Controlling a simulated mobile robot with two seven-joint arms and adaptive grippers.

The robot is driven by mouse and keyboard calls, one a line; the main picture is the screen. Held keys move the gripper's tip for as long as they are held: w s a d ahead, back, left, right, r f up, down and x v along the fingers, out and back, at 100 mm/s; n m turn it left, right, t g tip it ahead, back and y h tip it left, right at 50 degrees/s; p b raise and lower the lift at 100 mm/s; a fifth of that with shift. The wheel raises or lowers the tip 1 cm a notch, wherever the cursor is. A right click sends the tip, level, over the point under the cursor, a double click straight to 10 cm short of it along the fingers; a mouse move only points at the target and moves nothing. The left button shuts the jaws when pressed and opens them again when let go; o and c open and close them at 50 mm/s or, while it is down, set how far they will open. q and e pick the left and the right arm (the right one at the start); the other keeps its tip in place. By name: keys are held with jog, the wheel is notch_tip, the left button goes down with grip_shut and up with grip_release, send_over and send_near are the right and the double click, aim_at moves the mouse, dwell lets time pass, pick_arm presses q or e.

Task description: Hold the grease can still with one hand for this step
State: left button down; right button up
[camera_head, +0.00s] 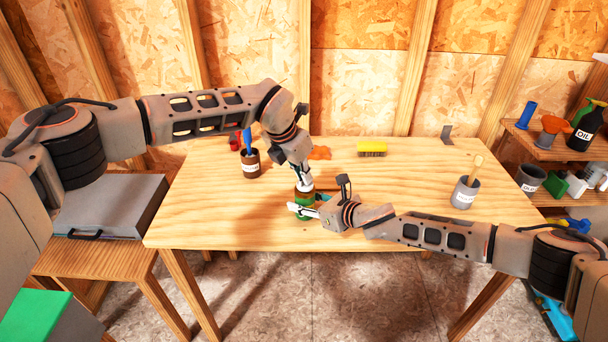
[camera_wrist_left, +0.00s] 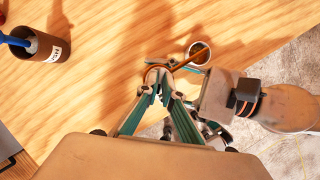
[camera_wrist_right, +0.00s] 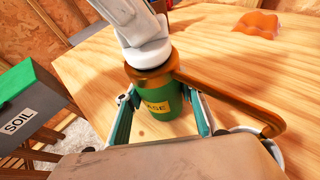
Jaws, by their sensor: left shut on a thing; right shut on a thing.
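The green grease can (camera_head: 304,211) with a yellow label stands upright near the table's middle; it also shows in the right wrist view (camera_wrist_right: 165,124). A copper-coloured collar (camera_wrist_right: 150,76) with a long bent bar sits at its top. My right gripper (camera_head: 308,207) is shut on the can's green body, one finger on each side (camera_wrist_right: 163,122). My left gripper (camera_head: 306,186) comes down from above and is shut at the can's top, its fingertips close together (camera_wrist_left: 160,84). The exact part between the left fingertips is hidden.
A pale round cup (camera_wrist_left: 199,53) stands beneath the bar's end. A brown pot with a blue-handled tool (camera_head: 250,164) stands left behind. A yellow brush (camera_head: 372,147), an orange piece (camera_head: 320,153) and a grey pot (camera_head: 465,193) are also on the table. The front left tabletop is clear.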

pick_arm(q)
jog(key=m+g+h, duration=0.1)
jog(key=m, duration=0.3)
jog(key=shift+w+m, duration=0.15)
jog(key=shift+m, duration=0.15)
jog(key=shift+w+a+m+g+h, duration=0.15)
jog(key=shift+m+g, duration=0.4)
jog(key=shift+m, duration=0.6)
jog(key=shift+s+d+m+g+h, duration=0.15)
jog(key=shift+m+g, duration=0.4)
jog(key=shift+m, duration=0.6)
jog(key=shift+w+a, duration=0.1)
jog(key=c, duration=2.5)
grip_release()
jog(key=v, duration=1.2)
